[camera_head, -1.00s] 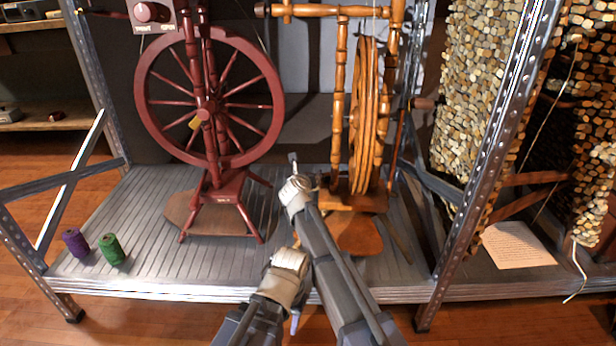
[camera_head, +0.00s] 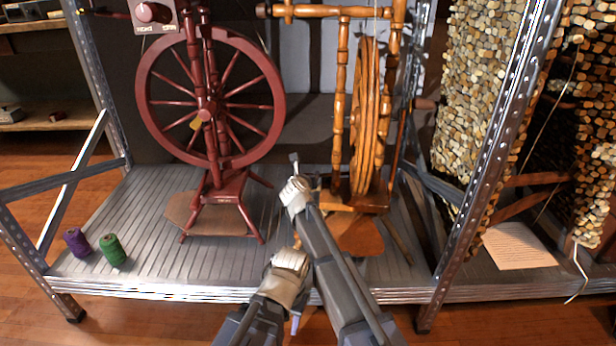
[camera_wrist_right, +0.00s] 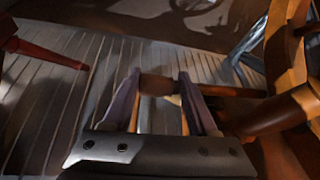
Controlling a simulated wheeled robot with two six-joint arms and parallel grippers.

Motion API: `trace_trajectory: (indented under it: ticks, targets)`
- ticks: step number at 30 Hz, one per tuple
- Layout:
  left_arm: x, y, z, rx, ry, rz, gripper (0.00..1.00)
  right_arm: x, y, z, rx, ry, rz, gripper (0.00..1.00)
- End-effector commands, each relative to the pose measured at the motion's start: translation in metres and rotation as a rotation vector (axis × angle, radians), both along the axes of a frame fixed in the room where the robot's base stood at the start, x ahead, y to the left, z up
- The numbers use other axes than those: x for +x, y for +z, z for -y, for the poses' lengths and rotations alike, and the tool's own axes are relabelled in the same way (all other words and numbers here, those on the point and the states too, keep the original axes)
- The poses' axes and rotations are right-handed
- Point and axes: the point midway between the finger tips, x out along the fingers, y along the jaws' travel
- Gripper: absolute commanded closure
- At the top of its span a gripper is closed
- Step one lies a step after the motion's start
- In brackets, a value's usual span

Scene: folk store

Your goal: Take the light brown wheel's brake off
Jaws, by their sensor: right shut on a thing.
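The light brown spinning wheel (camera_head: 365,120) stands upright on the shelf right of centre, with its wooden treadle (camera_head: 357,237) low at the front. My right gripper (camera_head: 296,172) is at the left of this wheel's lower frame, above the shelf. In the right wrist view my right gripper (camera_wrist_right: 160,92) is shut on a small brown wooden piece (camera_wrist_right: 156,84) between its two fingers. It looks like part of the wheel's brake, but I cannot tell its full shape.
A dark red spinning wheel (camera_head: 210,105) stands to the left, with a control box (camera_head: 152,14) above it. Purple (camera_head: 76,241) and green (camera_head: 112,250) spools sit at the shelf's front left. A metal post (camera_head: 487,170) stands on the right. The shelf's left part (camera_head: 150,215) is mostly clear.

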Motion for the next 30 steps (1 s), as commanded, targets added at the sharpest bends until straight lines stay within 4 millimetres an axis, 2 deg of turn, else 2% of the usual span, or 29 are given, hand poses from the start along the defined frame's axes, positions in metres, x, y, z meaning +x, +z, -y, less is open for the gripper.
trace_trajectory:
  ticks: [11,30]
  targets:
    - [0.0,0.005,0.0,0.0,0.0,0.0,0.5,0.0,0.004,0.0,0.041,-0.001,0.004,1.0]
    - [0.0,0.032,0.0,0.0,0.0,0.0,0.5,-0.001,0.035,0.007,0.472,-0.001,0.042,1.0]
